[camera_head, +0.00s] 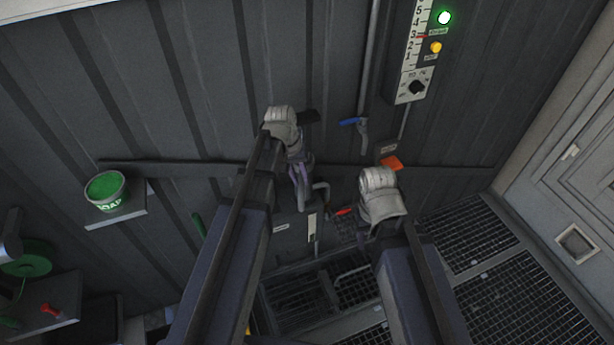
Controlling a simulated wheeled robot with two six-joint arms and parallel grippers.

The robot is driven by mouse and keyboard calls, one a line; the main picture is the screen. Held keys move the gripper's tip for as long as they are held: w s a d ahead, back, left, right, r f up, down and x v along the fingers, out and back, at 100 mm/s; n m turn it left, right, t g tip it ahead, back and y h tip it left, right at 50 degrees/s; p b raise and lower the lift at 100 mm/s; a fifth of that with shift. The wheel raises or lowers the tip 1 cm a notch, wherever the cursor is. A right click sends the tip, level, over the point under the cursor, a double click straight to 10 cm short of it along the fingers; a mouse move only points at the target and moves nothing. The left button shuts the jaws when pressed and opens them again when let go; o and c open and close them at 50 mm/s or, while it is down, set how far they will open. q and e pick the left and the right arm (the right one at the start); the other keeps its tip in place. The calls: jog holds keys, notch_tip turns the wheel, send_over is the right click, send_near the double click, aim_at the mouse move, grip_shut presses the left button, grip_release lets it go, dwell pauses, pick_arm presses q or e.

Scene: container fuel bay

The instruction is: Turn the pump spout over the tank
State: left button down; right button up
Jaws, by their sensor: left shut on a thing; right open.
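The pump (300,172) is a purple-grey upright body against the dark ribbed wall, in the middle of the head view. A pale curved pipe (322,190), which looks like its spout, bends out to the right and down. My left gripper (290,122) is at the top of the pump, shut on a dark bar (309,116) that sticks out to the right; its fingers are mostly hidden. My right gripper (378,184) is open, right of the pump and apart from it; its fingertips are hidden. I cannot make out the tank clearly.
A blue-handled valve (352,122) sits on a vertical pipe, with a gauge panel (411,50) above right. A red handle (343,211) is low between my arms. An orange piece (391,162) is behind my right gripper. A green soap tub (106,188) stands left; floor grating (500,285) lies right.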

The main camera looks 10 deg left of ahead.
pick_arm(q)
jog(key=w+a+m+g, duration=0.2)
jog(key=a+m, duration=0.6)
jog(key=m, duration=0.4)
jog(key=shift+w+y, duration=0.4)
jog(key=shift+w, duration=0.35)
jog(key=c, duration=0.7)
grip_release()
jog(key=shift+s, duration=0.1)
